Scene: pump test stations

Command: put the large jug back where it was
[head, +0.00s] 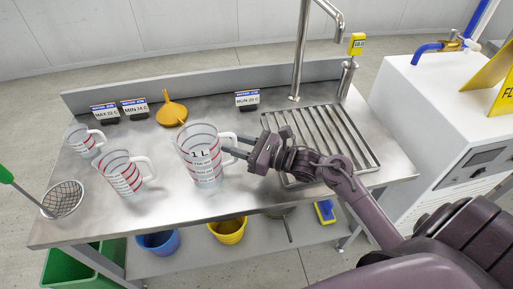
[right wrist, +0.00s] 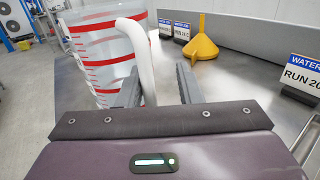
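The large jug (head: 200,160) is clear with red bands and a "1 L" mark. It stands upright on the steel bench, its white handle toward my right gripper (head: 238,146). In the right wrist view the jug (right wrist: 95,50) fills the upper left. Its handle (right wrist: 146,65) reaches down between the two fingers of my right gripper (right wrist: 160,85), close to the left finger. The fingers are apart, with a clear gap to the right finger. A medium jug (head: 120,175) and a small jug (head: 82,140) stand to the left. My left gripper is not in view.
The steel bench (head: 165,212) has a ribbed drainer (head: 325,135) and a tap (head: 298,65) at right. A yellow funnel (head: 172,112) and small label signs (head: 247,99) stand at the back. A strainer (head: 62,199) lies at the left edge. Buckets (head: 228,232) are below.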

